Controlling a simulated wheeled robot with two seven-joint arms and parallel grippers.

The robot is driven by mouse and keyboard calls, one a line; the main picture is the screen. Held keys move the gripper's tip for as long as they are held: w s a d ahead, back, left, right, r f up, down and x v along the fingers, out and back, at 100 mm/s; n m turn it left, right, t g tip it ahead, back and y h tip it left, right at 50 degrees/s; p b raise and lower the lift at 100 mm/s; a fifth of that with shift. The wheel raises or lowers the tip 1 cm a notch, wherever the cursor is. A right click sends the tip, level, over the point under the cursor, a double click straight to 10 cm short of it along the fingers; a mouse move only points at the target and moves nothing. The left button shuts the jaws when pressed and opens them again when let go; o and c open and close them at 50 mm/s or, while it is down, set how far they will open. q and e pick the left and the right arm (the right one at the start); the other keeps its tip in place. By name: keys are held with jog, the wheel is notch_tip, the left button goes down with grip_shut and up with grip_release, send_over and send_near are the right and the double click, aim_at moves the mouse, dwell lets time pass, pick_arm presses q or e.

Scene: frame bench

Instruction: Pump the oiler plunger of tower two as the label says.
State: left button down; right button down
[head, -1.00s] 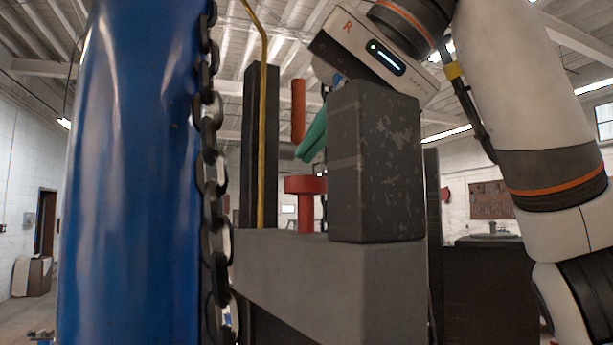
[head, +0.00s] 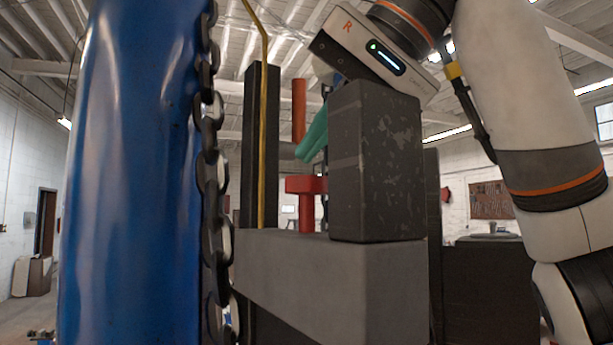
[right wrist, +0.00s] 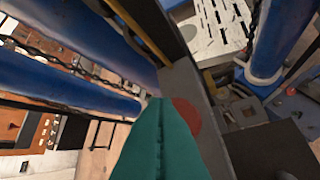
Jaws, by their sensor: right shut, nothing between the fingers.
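The red plunger (head: 306,186), a flat round knob on a short stem, stands upright on a grey ledge in the head view. Its right side is partly hidden by a dark block. My right gripper (head: 303,155) has green fingers that are shut and empty. In the head view their tips are just above the knob, with a small gap showing. In the right wrist view the shut fingers (right wrist: 158,105) point toward the red knob (right wrist: 187,117) and overlap its left edge. No label can be read. My left gripper is not in view.
A scuffed dark block (head: 377,165) stands on the grey ledge (head: 330,280), right of the plunger. A red rod (head: 299,110) is above the knob. A dark post (head: 262,150) with a yellow pipe, a chain (head: 212,190) and a large blue cylinder (head: 130,180) are at left.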

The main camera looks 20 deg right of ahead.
jog(key=shift+f+b, duration=0.3)
jog(key=shift+f, duration=0.15)
jog(key=shift+f+b, duration=0.65)
jog(key=shift+f, duration=0.15)
dwell(0.7)
jog(key=shift+r, duration=0.1)
jog(key=shift+r+p, duration=1.2)
jog(key=shift+p, duration=0.1)
